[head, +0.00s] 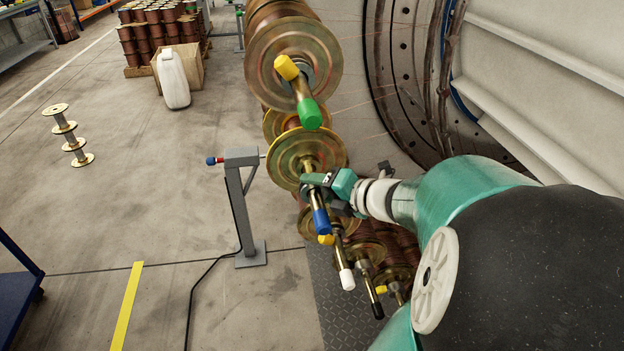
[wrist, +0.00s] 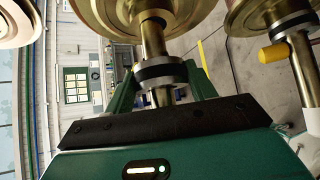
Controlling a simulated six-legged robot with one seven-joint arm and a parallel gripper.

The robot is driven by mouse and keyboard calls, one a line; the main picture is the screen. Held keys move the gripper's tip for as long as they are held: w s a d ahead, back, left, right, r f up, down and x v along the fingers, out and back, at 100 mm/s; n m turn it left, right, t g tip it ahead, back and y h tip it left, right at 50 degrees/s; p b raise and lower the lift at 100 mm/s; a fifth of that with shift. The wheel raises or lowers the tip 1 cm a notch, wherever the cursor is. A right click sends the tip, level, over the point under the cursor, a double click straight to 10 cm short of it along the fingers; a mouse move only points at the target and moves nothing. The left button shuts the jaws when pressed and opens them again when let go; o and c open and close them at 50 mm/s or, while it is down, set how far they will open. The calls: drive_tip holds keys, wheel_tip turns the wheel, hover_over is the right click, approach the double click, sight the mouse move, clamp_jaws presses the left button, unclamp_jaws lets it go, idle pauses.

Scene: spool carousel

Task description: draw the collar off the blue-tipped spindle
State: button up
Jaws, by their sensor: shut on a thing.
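The blue-tipped spindle (head: 321,220) juts out of a brass-flanged spool (head: 283,165), its blue end toward the viewer. My gripper (head: 318,182) is across this spindle, between the spool flange and the blue tip. In the wrist view, the dark collar (wrist: 160,74) with grey bands sits around the brass spindle shaft (wrist: 154,42), a little out from the spool flange (wrist: 185,14). My gripper's green fingers are shut on the collar from both sides. The blue tip is hidden in the wrist view, and my gripper mostly covers the collar in the head view.
A green-tipped spindle (head: 309,115) with a yellow knob (head: 287,67) is above. White-tipped (head: 346,279) and black-tipped (head: 378,310) spindles are close below. A grey post (head: 240,205) with a red-and-blue end stands left. Open floor lies further left.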

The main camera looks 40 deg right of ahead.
sight(323, 200)
drive_tip(key=shift+s+a+r, duration=0.1)
drive_tip(key=shift+s+a, duration=0.4)
drive_tip(key=shift+s, duration=0.25)
drive_tip(key=shift+s+a, duration=0.5)
drive_tip(key=shift+s, duration=0.2)
